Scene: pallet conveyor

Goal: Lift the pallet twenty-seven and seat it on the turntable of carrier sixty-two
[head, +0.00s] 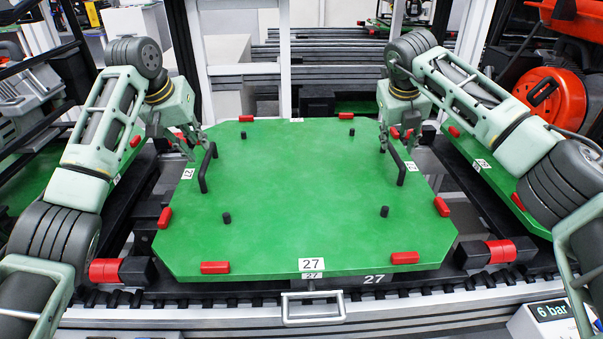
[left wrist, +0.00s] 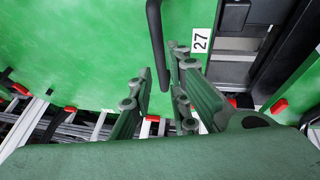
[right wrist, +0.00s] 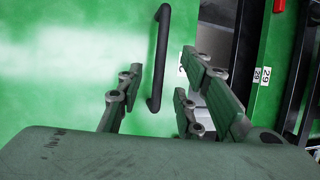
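The green pallet twenty-seven (head: 310,215) lies flat in the middle of the head view, with a "27" label at its front edge. It has a black bar handle on its left (head: 205,168) and one on its right (head: 396,163). My left gripper (head: 194,146) is open at the left handle; in the left wrist view the handle (left wrist: 156,40) reaches between the spread fingers. My right gripper (head: 398,142) is open at the right handle, which lies between and ahead of its fingers in the right wrist view (right wrist: 157,60). Contact cannot be told. I cannot make out carrier sixty-two or its turntable.
Red blocks line the pallet's edge, and short black pegs stand on it. A dark frame (head: 374,279) also marked 27 shows under its front. A metal handle (head: 313,308) sits at the front rail. Another green pallet (head: 490,170) is close on the right.

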